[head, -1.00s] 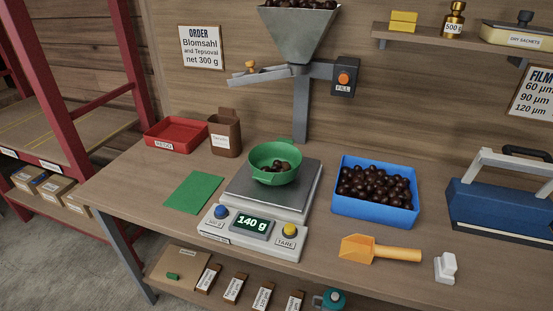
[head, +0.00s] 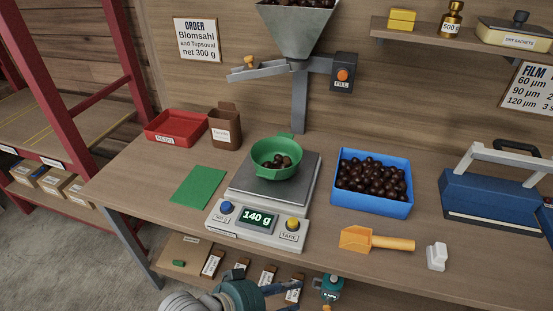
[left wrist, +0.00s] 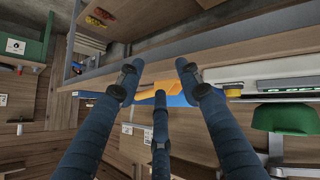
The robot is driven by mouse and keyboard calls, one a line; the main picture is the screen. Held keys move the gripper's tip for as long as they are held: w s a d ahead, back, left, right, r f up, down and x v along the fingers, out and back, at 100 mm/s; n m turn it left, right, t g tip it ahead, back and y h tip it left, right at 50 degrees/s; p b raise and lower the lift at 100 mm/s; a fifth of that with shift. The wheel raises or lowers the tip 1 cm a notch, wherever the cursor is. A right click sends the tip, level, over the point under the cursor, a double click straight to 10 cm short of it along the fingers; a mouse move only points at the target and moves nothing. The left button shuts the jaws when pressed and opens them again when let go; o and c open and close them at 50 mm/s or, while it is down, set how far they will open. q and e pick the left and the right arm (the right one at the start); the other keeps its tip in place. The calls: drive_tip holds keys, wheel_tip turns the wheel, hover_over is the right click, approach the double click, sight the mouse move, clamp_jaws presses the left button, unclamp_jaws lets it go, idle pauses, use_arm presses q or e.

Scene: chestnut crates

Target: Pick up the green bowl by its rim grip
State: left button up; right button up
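The green bowl (head: 276,172) stands on the steel pan of the scale (head: 252,226), with several chestnuts in it; the display reads 140 g. A green grip tab shows at its back rim. The bowl also shows at the right of the left wrist view (left wrist: 283,118). My left gripper (head: 272,288) is at the bottom of the head view, in front of the bench and below the scale, apart from the bowl. In the left wrist view its fingers (left wrist: 158,76) are spread with nothing held between them. My right gripper is not in view.
A blue crate (head: 372,211) of chestnuts, an orange scoop (head: 376,241) and a blue sealer (head: 495,203) stand right of the scale. A hopper (head: 298,30) hangs above the bowl. A green mat (head: 198,187) lies left. The bench's front edge lies between my left gripper and the bowl.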

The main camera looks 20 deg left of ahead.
use_arm(q)
drive_tip(key=w+d+r+n+t+h, duration=0.1)
drive_tip(key=w+r+n+t+h, duration=0.4)
drive_tip(key=w+r, duration=0.5)
drive_tip(key=n+t+y, duration=0.5)
drive_tip(key=n+y, duration=0.5)
drive_tip(key=n, duration=0.3)
approach(260, 173)
drive_tip(key=shift+n, duration=0.4)
drive_tip(key=w, duration=0.2)
drive_tip(key=w+d, duration=0.1)
drive_tip(key=shift+w+f+p, duration=0.15)
drive_tip(key=shift+w+p, duration=0.2)
drive_tip(key=shift+w, duration=0.05)
drive_tip(key=shift+w+d, duration=0.1)
drive_tip(key=shift+w, duration=2.95)
drive_tip(key=shift+s, duration=0.1)
drive_tip(key=shift+c, duration=0.8)
clamp_jaws()
